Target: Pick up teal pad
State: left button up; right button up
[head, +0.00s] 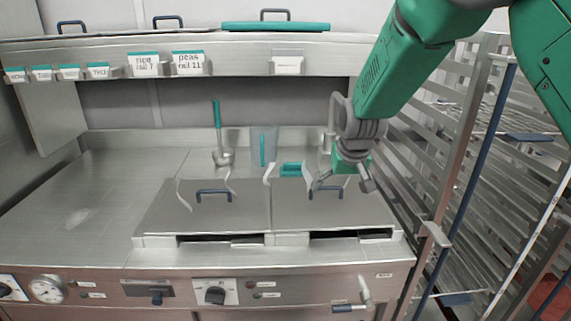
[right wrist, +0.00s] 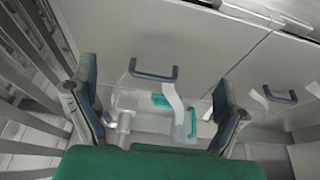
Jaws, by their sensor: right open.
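The teal pad (head: 291,169) is a small teal piece at the back of the steel lids, just left of my right gripper. In the right wrist view the teal pad (right wrist: 160,99) shows between the fingers, beside a pale curved strip. My right gripper (head: 343,186) is open and empty above the right lid, near its blue handle (head: 329,192). Its spread fingers (right wrist: 153,85) also show in the right wrist view, apart from the pad. My left gripper is in no view.
A teal-handled utensil (head: 217,125) and a clear container (head: 264,147) stand behind the lids. A labelled shelf (head: 230,65) overhangs at the back. A metal rack (head: 440,150) stands close on the right. The steel top at left (head: 90,195) is clear.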

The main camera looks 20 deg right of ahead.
aim_at(289, 169)
jog(key=i, duration=1)
